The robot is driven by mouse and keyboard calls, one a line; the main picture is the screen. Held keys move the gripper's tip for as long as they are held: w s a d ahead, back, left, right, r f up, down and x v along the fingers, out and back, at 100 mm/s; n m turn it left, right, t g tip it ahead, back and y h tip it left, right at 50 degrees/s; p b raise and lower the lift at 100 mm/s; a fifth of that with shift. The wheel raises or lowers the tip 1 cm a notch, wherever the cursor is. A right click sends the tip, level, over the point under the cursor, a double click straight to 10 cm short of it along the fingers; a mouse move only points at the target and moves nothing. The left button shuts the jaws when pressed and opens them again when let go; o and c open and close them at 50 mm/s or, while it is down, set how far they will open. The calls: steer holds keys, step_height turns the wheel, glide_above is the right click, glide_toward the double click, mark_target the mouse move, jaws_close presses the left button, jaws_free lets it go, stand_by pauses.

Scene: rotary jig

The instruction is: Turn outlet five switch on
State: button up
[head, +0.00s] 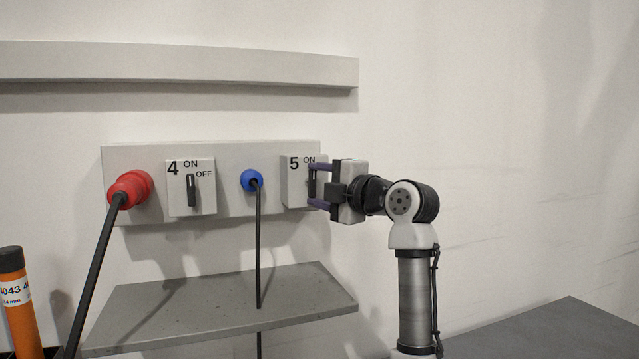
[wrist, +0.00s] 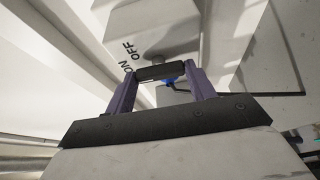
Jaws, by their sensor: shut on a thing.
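The outlet five switch box (head: 291,190) is a pale plate on the wall panel, marked 5 and ON in the head view. My gripper (head: 315,185) is at its front, one purple finger above the other. It is shut on the black switch handle, which also shows in the wrist view (wrist: 160,72), spanning between the fingertips (wrist: 161,80). In the wrist view ON and OFF are printed beside the handle, with ON close to the left finger. The handle looks roughly upright in the head view, but my gripper partly covers it and hides the OFF mark.
A blue plug (head: 251,180) with a hanging black cable is left of switch five. Further left are switch four (head: 191,187) and a red plug (head: 130,189). A grey shelf (head: 220,312) juts out below, and a rail (head: 180,64) runs above. The right wall is clear.

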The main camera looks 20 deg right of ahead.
stand_by(0.4)
steer(key=o, duration=1)
steer(key=b+v, duration=0.3)
steer(key=v, duration=1)
steer(key=shift+s+d+r, duration=0.1)
steer(key=shift+s+r, duration=0.1)
steer(key=shift+s, duration=0.25)
